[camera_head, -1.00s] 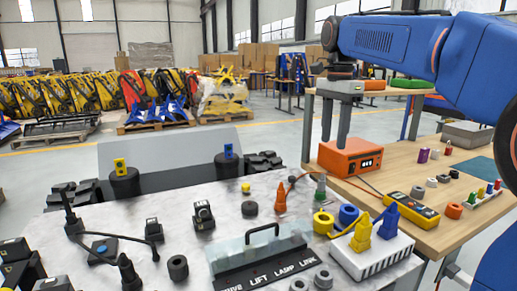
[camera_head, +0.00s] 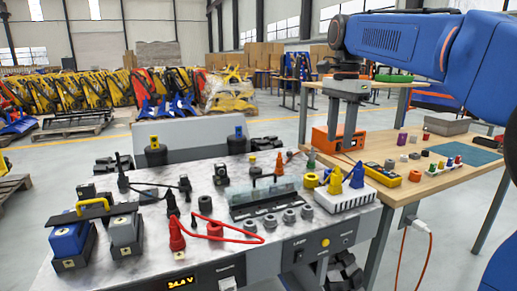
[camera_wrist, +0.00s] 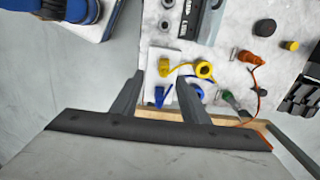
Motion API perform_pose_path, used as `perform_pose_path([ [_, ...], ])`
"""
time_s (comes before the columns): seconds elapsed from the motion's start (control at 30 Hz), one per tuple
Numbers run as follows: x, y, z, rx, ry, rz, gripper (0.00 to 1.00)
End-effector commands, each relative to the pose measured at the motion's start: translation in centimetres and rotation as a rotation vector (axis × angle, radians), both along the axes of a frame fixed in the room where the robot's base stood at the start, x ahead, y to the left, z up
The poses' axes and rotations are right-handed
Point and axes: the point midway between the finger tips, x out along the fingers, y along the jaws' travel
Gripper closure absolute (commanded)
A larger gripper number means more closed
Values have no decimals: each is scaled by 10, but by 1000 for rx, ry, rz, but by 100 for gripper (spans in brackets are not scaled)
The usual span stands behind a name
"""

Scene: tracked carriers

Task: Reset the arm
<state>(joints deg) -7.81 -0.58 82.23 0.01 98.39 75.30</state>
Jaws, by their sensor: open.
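My blue arm (camera_head: 400,40) reaches in from the upper right in the head view. My gripper (camera_head: 341,142) hangs from it, fingers pointing down, over the area between the marble-topped bench (camera_head: 140,205) and the wooden table (camera_head: 445,178). In the wrist view the fingers of my gripper (camera_wrist: 160,79) are apart, with nothing between them. Yellow and blue plugs and a white box show beyond the fingertips, apart from them.
An orange meter box (camera_head: 322,140) stands close to the fingers. A wooden shelf (camera_head: 405,84) stands behind. The white box (camera_head: 345,199) carries yellow and blue plugs. Blue and grey batteries (camera_head: 68,238) and a red cable (camera_head: 236,239) occupy the bench's front left.

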Motion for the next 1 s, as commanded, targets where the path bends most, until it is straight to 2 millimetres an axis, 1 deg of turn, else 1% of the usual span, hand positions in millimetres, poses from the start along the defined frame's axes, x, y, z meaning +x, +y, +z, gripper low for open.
perform_pose_path([
  [0.07, 0, 0, 0, 0, 0, 0, 59],
  [0.27, -11, -4, -5, 2, -15, 43, 59],
  [0.57, -37, -13, -18, 3, -51, 142, 59],
  [0.77, -65, -22, -35, -1, -90, 251, 59],
  [0.87, -87, -29, -49, -8, -118, 332, 59],
  [1.0, -123, -39, -77, -26, -167, 468, 59],
])
